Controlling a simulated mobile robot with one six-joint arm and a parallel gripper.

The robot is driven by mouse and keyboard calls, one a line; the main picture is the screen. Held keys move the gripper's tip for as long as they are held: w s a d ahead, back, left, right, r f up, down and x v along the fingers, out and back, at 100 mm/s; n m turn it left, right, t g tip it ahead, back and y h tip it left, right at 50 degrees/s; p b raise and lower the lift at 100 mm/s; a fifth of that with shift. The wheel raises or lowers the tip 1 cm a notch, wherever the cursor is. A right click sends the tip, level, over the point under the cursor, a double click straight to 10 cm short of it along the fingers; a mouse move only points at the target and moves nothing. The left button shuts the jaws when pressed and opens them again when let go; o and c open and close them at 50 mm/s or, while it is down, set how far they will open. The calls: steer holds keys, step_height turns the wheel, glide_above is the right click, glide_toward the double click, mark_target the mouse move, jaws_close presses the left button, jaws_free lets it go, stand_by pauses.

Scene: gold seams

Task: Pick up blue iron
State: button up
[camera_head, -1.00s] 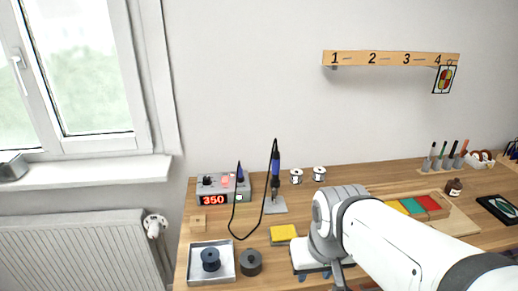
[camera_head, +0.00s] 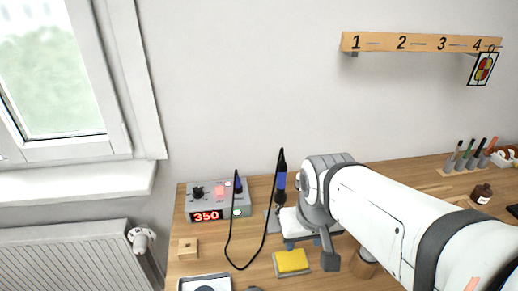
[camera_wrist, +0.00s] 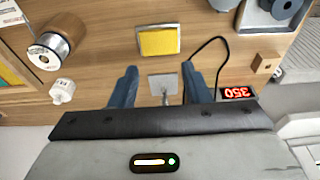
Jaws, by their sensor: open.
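The blue iron (camera_head: 281,180) stands upright in the head view, with a black tip-end above its blue handle and a black cable looping to the station (camera_head: 218,203). Its foot is at a grey stand plate (camera_wrist: 163,85), partly hidden by my arm. My gripper (camera_head: 304,243) is open just right of the iron and in front of it. In the wrist view, the gripper's two blue-grey fingers (camera_wrist: 160,70) are apart, with the stand plate showing between them. The iron's handle cannot be made out there.
A yellow sponge (camera_head: 291,262) lies in front of the gripper and a wooden block (camera_head: 188,249) at left. The station's display reads 350. The wrist view shows a wire spool (camera_wrist: 48,50) and a white spool (camera_wrist: 62,91). A numbered rail (camera_head: 420,42) hangs on the wall.

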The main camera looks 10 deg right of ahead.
steer(key=shift+o, duration=0.3)
steer(key=w+r+n+p, duration=0.2)
steer(key=w+r, duration=0.3)
steer(key=w, duration=0.5)
steer(key=shift+w+d+y+p, duration=0.2)
steer(key=shift+d+y+p, duration=0.1)
steer(key=shift+p, duration=0.6)
steer(key=r+n+p, duration=0.1)
steer(key=n+p, duration=0.1)
glide_above(281, 175)
steer(key=d, duration=0.2)
steer(key=shift+s+a+r+y, duration=0.1)
steer(key=shift+s+a+y, duration=0.1)
steer(key=shift+s+y, duration=0.1)
steer(key=shift+w+n, duration=0.3)
steer(key=shift+w, duration=0.05)
steer(key=shift+w+f, duration=0.15)
steer(key=shift+f, duration=0.35)
steer(key=x, duration=0.2)
steer(key=p+x, duration=0.1)
steer(key=x, duration=0.4)
steer(key=shift+a+p, duration=0.3)
steer(key=shift+p, duration=0.1)
steer(key=shift+c, duration=0.2)
steer(key=shift+r, duration=0.1)
jaws_close()
